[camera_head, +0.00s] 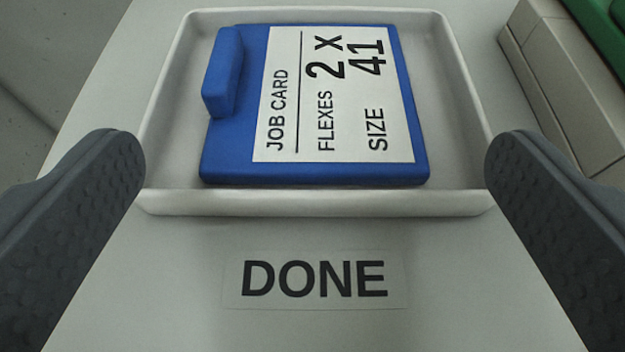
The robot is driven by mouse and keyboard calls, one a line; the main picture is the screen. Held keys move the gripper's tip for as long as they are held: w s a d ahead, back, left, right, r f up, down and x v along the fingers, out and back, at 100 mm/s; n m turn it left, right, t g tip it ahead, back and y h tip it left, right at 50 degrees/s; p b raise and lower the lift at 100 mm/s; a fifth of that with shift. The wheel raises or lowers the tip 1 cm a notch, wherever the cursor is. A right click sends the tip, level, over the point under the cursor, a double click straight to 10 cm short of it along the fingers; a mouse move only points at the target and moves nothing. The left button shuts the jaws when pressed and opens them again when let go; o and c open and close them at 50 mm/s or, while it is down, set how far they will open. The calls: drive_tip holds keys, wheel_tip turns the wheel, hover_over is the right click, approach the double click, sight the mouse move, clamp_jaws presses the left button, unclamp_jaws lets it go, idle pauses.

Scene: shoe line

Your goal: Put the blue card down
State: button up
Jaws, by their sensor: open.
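The blue card (312,173) lies flat in a shallow white tray (455,120). Its white label reads "JOB CARD, FLEXES 2 X, SIZE 41", turned sideways in the picture. A raised blue grip (222,72) stands at its left edge. My gripper (315,165) is open, with one dark textured finger at the left and one at the right of the picture. The fingers are wide apart and nothing is between them in their grasp. Neither finger touches the card as far as I can see.
A "DONE" label (314,279) is on the pale surface in front of the tray. A beige block-like object (565,85) with a green part (603,30) stands at the upper right. A darker grey area lies beyond the surface's edge at the upper left.

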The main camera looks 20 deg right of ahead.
drive_tip(key=shift+p+v, duration=0.4)
drive_tip(key=shift+v, duration=2)
drive_tip(key=w+a+r+t+y, duration=0.1)
drive_tip(key=w+r+y, duration=0.15)
drive_tip(key=r, duration=0.45)
drive_tip(key=w+a+r+y, duration=0.1)
drive_tip(key=w+r+y, duration=0.1)
drive_tip(key=w+r, duration=0.35)
drive_tip(key=s+d+r+n+t+y, duration=0.1)
drive_tip(key=d+r+y, duration=0.1)
drive_tip(key=r, duration=0.7)
drive_tip(key=s+d+r+n+y, duration=0.1)
drive_tip(key=r+y, duration=0.1)
drive_tip(key=r, duration=0.7)
drive_tip(key=s+d+r+n+h, duration=0.1)
drive_tip(key=s+d+r+h, duration=0.1)
drive_tip(key=s+d+r, duration=0.6)
drive_tip(key=s+d+r+n+h, duration=0.1)
drive_tip(key=s+d+r+h, duration=0.1)
drive_tip(key=s+d+r, duration=0.7)
drive_tip(key=d+r, duration=0.5)
drive_tip(key=shift+s+d+t, duration=0.2)
drive_tip(key=shift+s+t, duration=0.1)
drive_tip(key=shift+r+p, duration=0.3)
drive_tip(key=shift+p, duration=0.05)
